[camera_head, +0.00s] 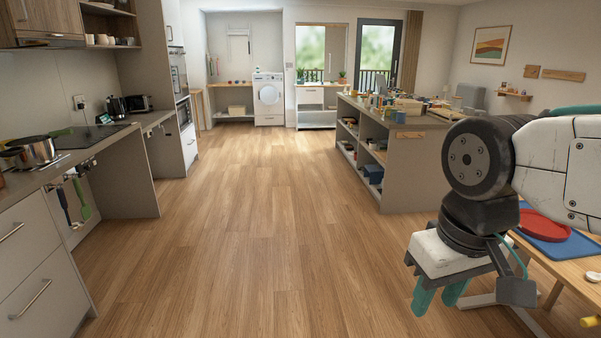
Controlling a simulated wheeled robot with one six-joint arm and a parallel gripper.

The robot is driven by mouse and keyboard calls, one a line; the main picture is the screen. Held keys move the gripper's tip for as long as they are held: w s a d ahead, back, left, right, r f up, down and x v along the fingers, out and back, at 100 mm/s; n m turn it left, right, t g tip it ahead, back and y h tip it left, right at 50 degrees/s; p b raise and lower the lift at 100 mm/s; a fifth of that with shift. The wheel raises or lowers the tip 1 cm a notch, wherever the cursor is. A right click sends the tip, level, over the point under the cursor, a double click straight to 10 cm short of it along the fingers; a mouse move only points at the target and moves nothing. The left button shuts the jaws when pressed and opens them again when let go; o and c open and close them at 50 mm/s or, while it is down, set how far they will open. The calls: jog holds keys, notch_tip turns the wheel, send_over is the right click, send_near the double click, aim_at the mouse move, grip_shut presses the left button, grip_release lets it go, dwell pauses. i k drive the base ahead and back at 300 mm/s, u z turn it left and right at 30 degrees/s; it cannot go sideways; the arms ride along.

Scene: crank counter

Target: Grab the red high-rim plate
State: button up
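The red high-rim plate (543,226) lies on a blue mat (568,248) on a wooden table at the right edge of the view. My arm hides part of the plate and mat. My gripper (437,301) points down at the lower right, left of the table and apart from the plate. Its two teal fingers are spread with a gap between them, and nothing shows between them.
The wooden table (574,273) reaches the right edge, with a yellow object (590,321) low there. A kitchen counter (35,178) with a pot (33,151) runs along the left. An island (425,172) with shelves and clutter stands behind my arm. The middle floor is clear.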

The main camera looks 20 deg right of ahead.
aim_at(532, 223)
jog(key=z, duration=0.45)
jog(key=i, duration=1.2)
jog(key=z, duration=1.75)
jog(key=i, duration=0.9)
jog(key=z, duration=0.85)
